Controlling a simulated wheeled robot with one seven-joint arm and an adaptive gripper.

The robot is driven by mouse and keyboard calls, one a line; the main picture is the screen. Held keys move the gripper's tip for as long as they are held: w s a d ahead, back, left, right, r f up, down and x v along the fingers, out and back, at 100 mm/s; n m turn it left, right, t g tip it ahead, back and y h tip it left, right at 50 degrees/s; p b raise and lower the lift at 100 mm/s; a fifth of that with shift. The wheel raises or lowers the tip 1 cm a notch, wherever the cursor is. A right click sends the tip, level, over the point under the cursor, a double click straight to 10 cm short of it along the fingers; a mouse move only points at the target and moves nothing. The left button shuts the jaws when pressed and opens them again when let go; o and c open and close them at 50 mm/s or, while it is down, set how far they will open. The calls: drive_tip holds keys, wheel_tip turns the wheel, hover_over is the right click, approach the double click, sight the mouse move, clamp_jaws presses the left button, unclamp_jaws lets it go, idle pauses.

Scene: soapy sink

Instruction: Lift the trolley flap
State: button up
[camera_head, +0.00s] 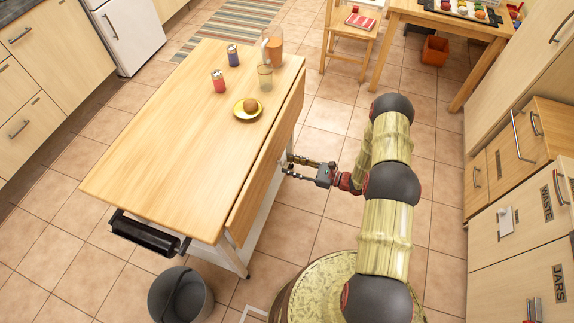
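The wooden trolley (165,130) stands at the left centre. Its flap (262,170) hangs down along the trolley's right side, folded below the level top. My gripper (287,166) is just right of the flap, near its lower edge, about halfway along it. The two fingers are apart with nothing visible between them. I cannot tell whether a fingertip touches the flap or reaches under its edge.
On the trolley top are a blue can (233,55), a red can (218,81), a glass (265,77), a jug (272,46) and a yellow plate (248,109) with a brown item. A dark bin (180,296) stands at the front. Drawers (515,150) line the right.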

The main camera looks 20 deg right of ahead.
drive_tip(key=shift+x, duration=0.95)
drive_tip(key=shift+c, duration=1.3)
clamp_jaws()
